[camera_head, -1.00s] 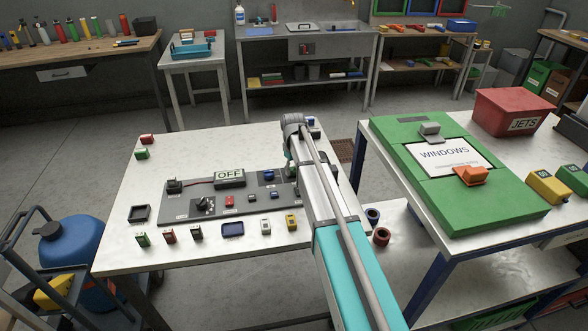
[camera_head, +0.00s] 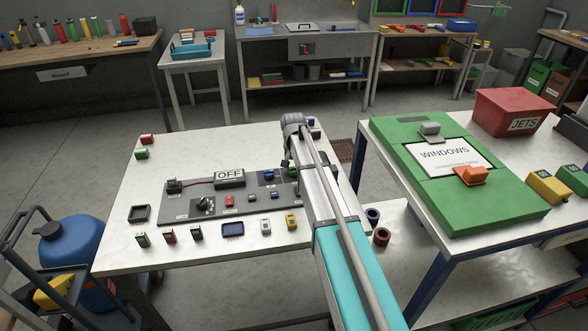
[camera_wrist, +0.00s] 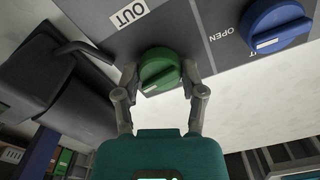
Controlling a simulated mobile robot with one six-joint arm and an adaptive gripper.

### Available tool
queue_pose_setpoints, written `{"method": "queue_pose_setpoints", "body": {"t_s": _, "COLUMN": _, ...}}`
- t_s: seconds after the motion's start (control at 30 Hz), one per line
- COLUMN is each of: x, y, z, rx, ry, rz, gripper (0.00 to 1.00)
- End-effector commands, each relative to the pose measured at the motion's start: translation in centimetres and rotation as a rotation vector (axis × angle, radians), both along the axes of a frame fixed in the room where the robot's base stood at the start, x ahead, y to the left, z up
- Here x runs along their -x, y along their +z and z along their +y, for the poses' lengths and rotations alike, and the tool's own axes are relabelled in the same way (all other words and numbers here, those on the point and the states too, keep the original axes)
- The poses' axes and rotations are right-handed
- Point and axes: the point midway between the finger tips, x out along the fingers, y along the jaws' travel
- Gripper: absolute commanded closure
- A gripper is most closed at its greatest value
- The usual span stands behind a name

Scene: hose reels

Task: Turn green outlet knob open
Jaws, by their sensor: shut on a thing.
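The green outlet knob (camera_wrist: 160,70) is in the middle of the wrist view, on a grey panel (camera_wrist: 185,22) beside a white OUT label (camera_wrist: 129,13). A pale mark shows on its grip bar, which looks slightly tilted. My gripper (camera_wrist: 159,84) has one finger on each side of the knob and is shut on it.
A blue knob (camera_wrist: 276,27) sits right of the green one, near an OPEN label (camera_wrist: 229,32). A dark block with a bent lever (camera_wrist: 85,48) is close on the left. Several small coloured blocks stand along the table's front. A green WINDOWS board (camera_head: 390,150) lies on the right-hand table.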

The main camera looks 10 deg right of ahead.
Motion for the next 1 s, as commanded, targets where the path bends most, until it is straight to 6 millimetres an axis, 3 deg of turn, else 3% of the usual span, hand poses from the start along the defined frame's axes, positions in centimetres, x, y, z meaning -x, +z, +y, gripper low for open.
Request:
{"method": "queue_pose_setpoints", "body": {"t_s": 0.3, "x": 0.0, "y": -0.01, "z": -0.01, "rx": 0.0, "ry": -0.14, "rz": 0.0, "gripper": 0.95}}
{"method": "queue_pose_setpoints", "body": {"t_s": 0.8, "x": 0.01, "y": -0.01, "z": -0.04, "rx": 0.0, "ry": -0.163, "rz": 0.0, "gripper": 0.94}}
{"method": "queue_pose_setpoints", "body": {"t_s": 0.83, "x": 0.0, "y": -0.01, "z": -0.04, "rx": 0.0, "ry": -0.163, "rz": 0.0, "gripper": 0.41}}
{"method": "queue_pose_setpoints", "body": {"t_s": 1.0, "x": 0.01, "y": -0.01, "z": -0.06, "rx": 0.0, "ry": -0.163, "rz": 0.0, "gripper": 0.13}}
